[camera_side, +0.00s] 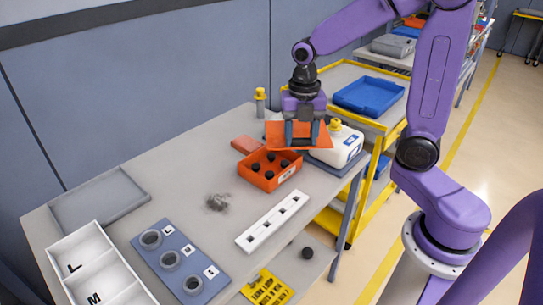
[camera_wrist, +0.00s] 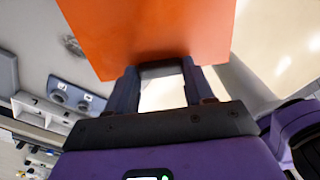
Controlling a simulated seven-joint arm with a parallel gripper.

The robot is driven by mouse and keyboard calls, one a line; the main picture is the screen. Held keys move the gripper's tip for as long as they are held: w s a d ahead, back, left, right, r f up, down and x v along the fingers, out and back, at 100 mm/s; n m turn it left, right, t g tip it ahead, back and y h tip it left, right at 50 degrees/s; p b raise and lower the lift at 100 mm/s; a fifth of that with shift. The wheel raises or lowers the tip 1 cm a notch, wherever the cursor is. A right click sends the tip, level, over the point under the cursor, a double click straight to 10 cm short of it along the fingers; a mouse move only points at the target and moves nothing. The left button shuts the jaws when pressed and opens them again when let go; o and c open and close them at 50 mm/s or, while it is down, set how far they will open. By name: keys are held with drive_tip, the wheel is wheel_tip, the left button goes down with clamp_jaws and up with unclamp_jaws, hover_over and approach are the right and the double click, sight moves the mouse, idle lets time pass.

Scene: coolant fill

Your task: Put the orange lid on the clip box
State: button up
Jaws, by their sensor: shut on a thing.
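The orange lid (camera_side: 277,131) is a flat plate, held level above the table near its right edge in the side view. My gripper (camera_side: 302,139) is shut on it, and it also shows in the wrist view (camera_wrist: 160,70) with the lid (camera_wrist: 150,30) filling the upper middle. An open orange box (camera_side: 264,181) with several dark round pieces inside sits on the table just below and left of the lid; it appears to be the clip box. The lid is apart from the box. The wrist view does not clearly show the box.
A white container with a yellow cap (camera_side: 343,148) stands close right of the lid. A reddish block (camera_side: 245,144) and a yellow-capped bottle (camera_side: 260,102) are behind the box. A white slotted strip (camera_side: 271,222) and blue-grey holder (camera_side: 179,262) lie in front.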

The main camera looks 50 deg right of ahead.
drive_tip(key=w, duration=0.1)
drive_tip(key=w+f, duration=0.1)
drive_tip(key=w, duration=0.1)
drive_tip(key=w+f, duration=0.1)
drive_tip(key=shift+w, duration=0.2)
drive_tip(key=shift+w+f, duration=0.85)
drive_tip(key=shift+f, duration=0.65)
drive_tip(key=shift+w+f, duration=0.8)
drive_tip(key=shift+f, duration=0.7)
drive_tip(key=shift+w+f, duration=0.85)
drive_tip(key=shift+f, duration=0.65)
drive_tip(key=shift+f, duration=0.6)
drive_tip(key=o, duration=1.1)
drive_tip(key=shift+c, duration=0.2)
drive_tip(key=shift+r, duration=0.1)
